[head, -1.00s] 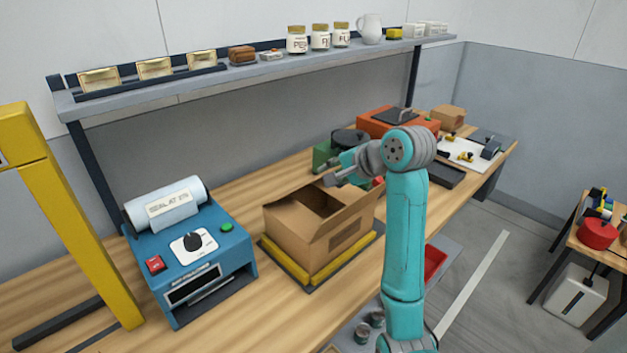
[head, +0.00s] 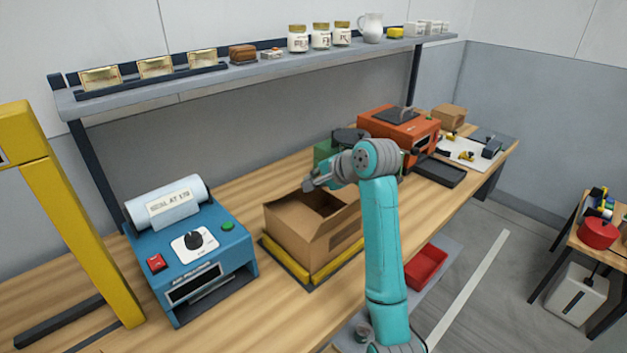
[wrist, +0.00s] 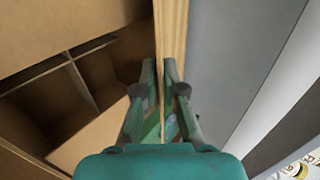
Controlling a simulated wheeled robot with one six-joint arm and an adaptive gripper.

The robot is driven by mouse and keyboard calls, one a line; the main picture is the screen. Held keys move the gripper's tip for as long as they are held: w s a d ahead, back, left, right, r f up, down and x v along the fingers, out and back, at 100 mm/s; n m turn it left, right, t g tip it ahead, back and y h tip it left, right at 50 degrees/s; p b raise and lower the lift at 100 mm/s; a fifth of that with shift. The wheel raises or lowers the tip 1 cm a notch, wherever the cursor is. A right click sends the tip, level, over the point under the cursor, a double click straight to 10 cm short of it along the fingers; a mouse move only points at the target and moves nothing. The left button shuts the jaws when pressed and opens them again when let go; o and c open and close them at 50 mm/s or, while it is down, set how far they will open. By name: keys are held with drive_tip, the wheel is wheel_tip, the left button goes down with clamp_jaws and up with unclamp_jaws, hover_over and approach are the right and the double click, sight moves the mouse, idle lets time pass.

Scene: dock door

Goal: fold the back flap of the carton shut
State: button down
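The open brown carton (head: 288,238) sits on a low stand with yellow edges on the workbench. In the wrist view my gripper's two fingers (wrist: 161,72) stand close together on either side of a thin upright cardboard edge (wrist: 159,40). One finger is on the carton's inner side, the other outside. This edge looks like the back flap or back wall; I cannot tell which. Whether the fingers press on it is unclear. Inside the carton, cardboard dividers (wrist: 60,67) show.
A blue sealing machine (head: 195,250) stands left of the carton. A green device (head: 326,152) and an orange machine (head: 398,130) stand behind and to the right. A shelf (head: 240,82) with jars runs above the bench. Bare bench lies in front of the carton.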

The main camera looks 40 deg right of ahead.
idle(0.3)
drive_tip(key=shift+s+f+t, duration=0.3)
drive_tip(key=shift+f+t, duration=0.15)
drive_tip(key=shift+t, duration=0.35)
drive_tip(key=c, duration=1.8)
unclamp_jaws()
drive_tip(key=o, duration=0.4)
drive_tip(key=v, duration=1.2)
